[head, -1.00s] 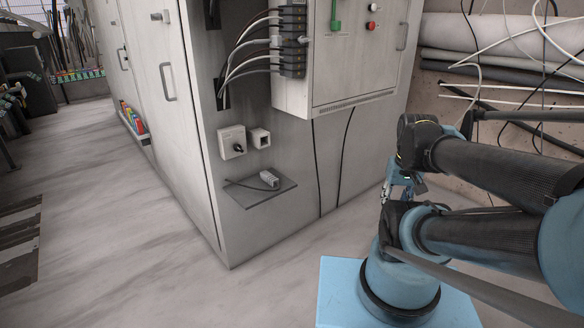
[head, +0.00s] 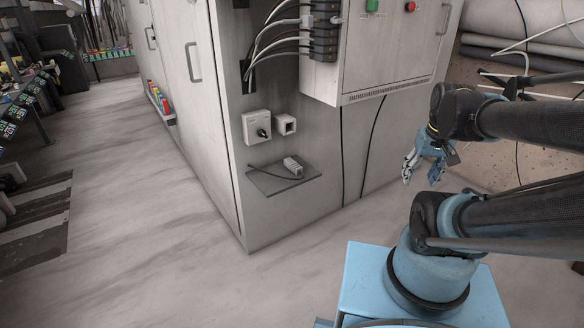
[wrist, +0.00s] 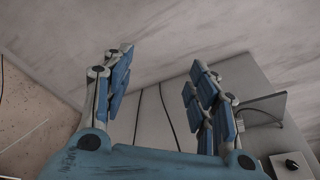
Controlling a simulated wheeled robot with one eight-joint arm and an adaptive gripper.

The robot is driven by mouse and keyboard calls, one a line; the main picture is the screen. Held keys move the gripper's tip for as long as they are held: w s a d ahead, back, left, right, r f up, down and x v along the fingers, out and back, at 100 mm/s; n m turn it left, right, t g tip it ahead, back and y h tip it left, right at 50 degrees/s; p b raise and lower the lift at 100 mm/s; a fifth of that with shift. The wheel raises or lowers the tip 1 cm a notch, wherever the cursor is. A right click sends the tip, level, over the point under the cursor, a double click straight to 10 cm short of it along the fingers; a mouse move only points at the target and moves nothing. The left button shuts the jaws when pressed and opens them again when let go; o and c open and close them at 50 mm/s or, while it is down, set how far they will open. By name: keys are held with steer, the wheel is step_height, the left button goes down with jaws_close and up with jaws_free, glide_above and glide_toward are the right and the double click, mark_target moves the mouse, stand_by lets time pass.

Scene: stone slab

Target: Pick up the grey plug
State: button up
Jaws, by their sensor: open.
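The grey plug (head: 293,167) lies on a small dark shelf (head: 275,183) that juts from the front of the cabinet, with a dark cable running from it to the left. My gripper (head: 423,173) is open and empty, to the right of the shelf and well apart from it. In the wrist view, the spread fingers of my gripper (wrist: 155,85) point towards the floor and the cabinet's lower front. The shelf (wrist: 268,103) shows there at the right.
A control box (head: 385,50) with cables overhangs to the right. Dark cables run down the cabinet front. The floor (head: 150,230) at left is clear.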

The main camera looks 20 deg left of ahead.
steer(key=w+a+r+n, duration=0.2)
steer(key=w+a+r, duration=0.1)
steer(key=w+a, duration=0.55)
steer(key=n+y, duration=0.3)
steer(key=n, duration=0.3)
glide_above(298, 167)
steer(key=s+d, duration=0.1)
step_height(298, 167, down, 19)
steer(key=shift+s+d+r, duration=0.1)
steer(key=shift+s+r, duration=0.05)
steer(key=shift+d+x, duration=0.2)
steer(key=shift+x, duration=2.55)
steer(key=shift+c, duration=0.5)
jaws_close()
